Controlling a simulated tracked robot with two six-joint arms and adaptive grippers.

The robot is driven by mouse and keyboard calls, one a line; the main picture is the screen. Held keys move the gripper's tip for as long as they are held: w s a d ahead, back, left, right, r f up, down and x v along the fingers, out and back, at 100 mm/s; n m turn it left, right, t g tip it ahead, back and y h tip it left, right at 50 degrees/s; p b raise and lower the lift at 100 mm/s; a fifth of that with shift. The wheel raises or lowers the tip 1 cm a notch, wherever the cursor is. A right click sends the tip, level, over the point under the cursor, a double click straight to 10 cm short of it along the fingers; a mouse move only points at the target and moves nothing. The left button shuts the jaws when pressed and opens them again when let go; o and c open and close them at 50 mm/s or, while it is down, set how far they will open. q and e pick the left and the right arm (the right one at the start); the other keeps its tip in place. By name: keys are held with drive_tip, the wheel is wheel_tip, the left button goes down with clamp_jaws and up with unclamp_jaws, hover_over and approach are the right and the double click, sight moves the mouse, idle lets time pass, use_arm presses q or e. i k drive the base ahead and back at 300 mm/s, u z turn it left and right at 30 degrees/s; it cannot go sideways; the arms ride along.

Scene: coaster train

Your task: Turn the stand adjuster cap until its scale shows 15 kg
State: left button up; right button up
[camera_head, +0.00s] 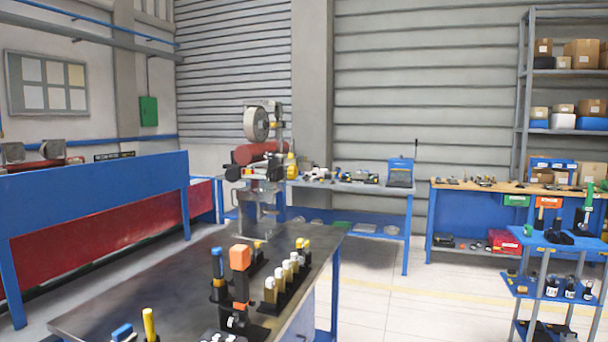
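Neither of my grippers shows in the head view. I cannot tell for certain which thing is the stand adjuster cap, and no kg scale can be read at this distance. On the dark-topped workbench (150,275) stands an upright black tool with an orange block-shaped top (240,258). A post with a blue top (217,262) stands just left of it. A black rack with several pale-capped pieces (282,281) is to its right. A yellow cylinder (149,323) stands upright near the front edge. A machine with a grey wheel (257,124) and red cylinder stands behind the workbench.
A blue barrier (95,195) runs along the left. A blue side table (350,187) and a wooden-topped bench (480,185) stand at the back. A blue tiered cart (550,242) with tools is at the right. Pale floor (400,300) is clear between workbench and cart.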

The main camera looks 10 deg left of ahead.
sight(293, 172)
drive_tip(key=i, duration=1.1)
drive_tip(key=u, duration=0.6)
